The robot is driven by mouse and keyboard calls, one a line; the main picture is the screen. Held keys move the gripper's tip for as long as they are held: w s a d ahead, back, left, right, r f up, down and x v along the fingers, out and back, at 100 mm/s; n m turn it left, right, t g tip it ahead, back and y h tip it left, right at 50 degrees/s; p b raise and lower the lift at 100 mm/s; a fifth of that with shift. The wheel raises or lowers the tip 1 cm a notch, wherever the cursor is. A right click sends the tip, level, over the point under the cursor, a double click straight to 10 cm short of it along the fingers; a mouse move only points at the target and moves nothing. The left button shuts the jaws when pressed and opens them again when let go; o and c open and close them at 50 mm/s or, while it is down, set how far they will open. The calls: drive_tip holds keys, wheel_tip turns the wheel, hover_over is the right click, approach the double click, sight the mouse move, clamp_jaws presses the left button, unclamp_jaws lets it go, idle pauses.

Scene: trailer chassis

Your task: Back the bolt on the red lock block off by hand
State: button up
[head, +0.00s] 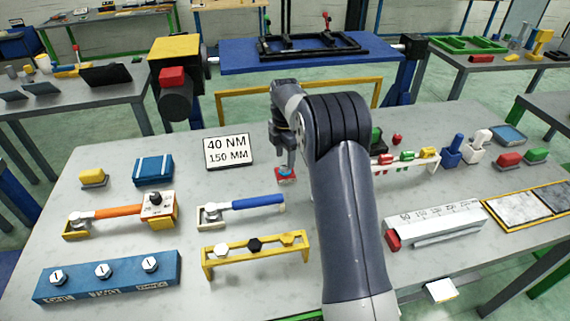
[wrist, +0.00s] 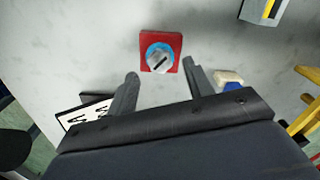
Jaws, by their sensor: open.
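The red lock block (head: 286,179) lies on the grey table below my gripper. In the wrist view the red lock block (wrist: 175,41) is a red square plate. A round grey bolt head (wrist: 160,57) with a dark slot and a blue ring around it sits on the block. My gripper (head: 288,160) points down over the block in the head view. In the wrist view my gripper (wrist: 162,76) is open, with one finger on each side below the block. The fingers hold nothing and look apart from the bolt. The exact height above the bolt is hard to tell.
A white sign (head: 228,151) reading 40 NM, 150 MM stands left of the block. A blue-handled wrench (head: 258,202) lies in a holder in front. A yellow rack (head: 255,262) with several bolts stands nearer. Bare table surrounds the block.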

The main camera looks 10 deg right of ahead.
sight(285, 165)
wheel_tip(285, 165, up, 7)
idle(0.3)
drive_tip(key=shift+f, duration=0.15)
wheel_tip(285, 165, down, 11)
drive_tip(key=shift+r+p, duration=0.2)
drive_tip(key=shift+p, duration=0.2)
idle(0.5)
